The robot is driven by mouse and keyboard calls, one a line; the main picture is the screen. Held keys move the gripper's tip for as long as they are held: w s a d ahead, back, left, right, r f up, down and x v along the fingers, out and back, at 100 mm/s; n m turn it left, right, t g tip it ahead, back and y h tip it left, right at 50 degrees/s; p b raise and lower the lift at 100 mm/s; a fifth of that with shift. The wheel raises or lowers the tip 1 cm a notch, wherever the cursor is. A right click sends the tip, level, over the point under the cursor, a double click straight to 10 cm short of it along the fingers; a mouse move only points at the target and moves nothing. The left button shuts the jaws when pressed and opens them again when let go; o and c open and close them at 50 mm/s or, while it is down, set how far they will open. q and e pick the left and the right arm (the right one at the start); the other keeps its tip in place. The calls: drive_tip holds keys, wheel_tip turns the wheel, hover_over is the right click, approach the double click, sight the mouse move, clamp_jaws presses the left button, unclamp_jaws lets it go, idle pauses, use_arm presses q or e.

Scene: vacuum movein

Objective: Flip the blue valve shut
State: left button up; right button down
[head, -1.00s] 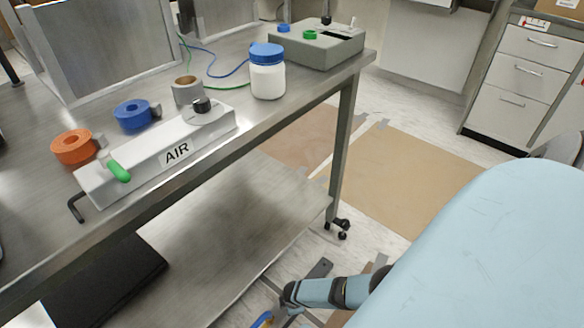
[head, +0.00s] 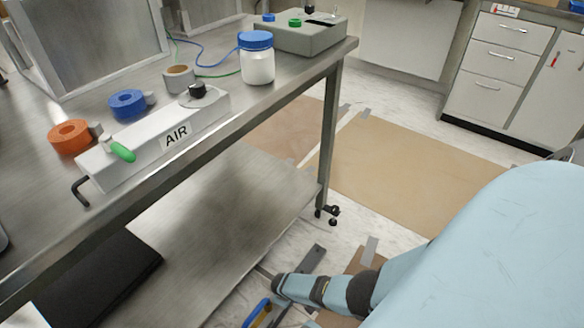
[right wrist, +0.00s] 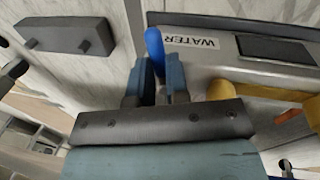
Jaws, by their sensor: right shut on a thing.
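The blue valve handle (right wrist: 154,46) stands up between the fingers of my right gripper (right wrist: 160,74) in the right wrist view. The gripper is shut on it, and the fingers hide its lower part. A grey panel (right wrist: 215,58) labelled WATER lies just beside and behind the handle. In the head view my right arm reaches down to the lower middle. A small blue and yellow piece (head: 257,312) shows below it, partly cut off by the frame edge; I cannot tell whether it is the valve. My left gripper is not in view.
A yellow pipe (right wrist: 262,92) runs right of the gripper. A dark grey bar (right wrist: 65,36) is on the wall at left. The steel bench (head: 215,120) carries an AIR box (head: 150,140) with a green handle, tape rolls and a jar.

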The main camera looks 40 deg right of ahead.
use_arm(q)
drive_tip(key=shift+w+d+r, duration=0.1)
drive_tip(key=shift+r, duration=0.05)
use_arm(e)
drive_tip(key=shift+a+m, duration=0.15)
drive_tip(key=shift+m, duration=0.15)
drive_tip(key=c, duration=1.1)
unclamp_jaws()
drive_tip(key=shift+r, duration=0.1)
drive_tip(key=shift+r+p, duration=0.3)
drive_tip(key=shift+p, duration=0.05)
use_arm(q)
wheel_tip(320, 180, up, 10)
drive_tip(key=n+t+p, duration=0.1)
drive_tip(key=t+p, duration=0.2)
drive_tip(key=p, duration=0.4)
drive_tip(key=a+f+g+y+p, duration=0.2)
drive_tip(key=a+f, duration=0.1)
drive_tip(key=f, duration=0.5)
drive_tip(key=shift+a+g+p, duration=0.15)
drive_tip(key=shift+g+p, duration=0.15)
drive_tip(key=shift+p, duration=0.05)
use_arm(e)
wheel_tip(320, 180, up, 13)
drive_tip(key=a, duration=0.2)
drive_tip(key=shift+s+a, duration=0.25)
drive_tip(key=shift+s, duration=0.15)
drive_tip(key=shift+f, duration=0.15)
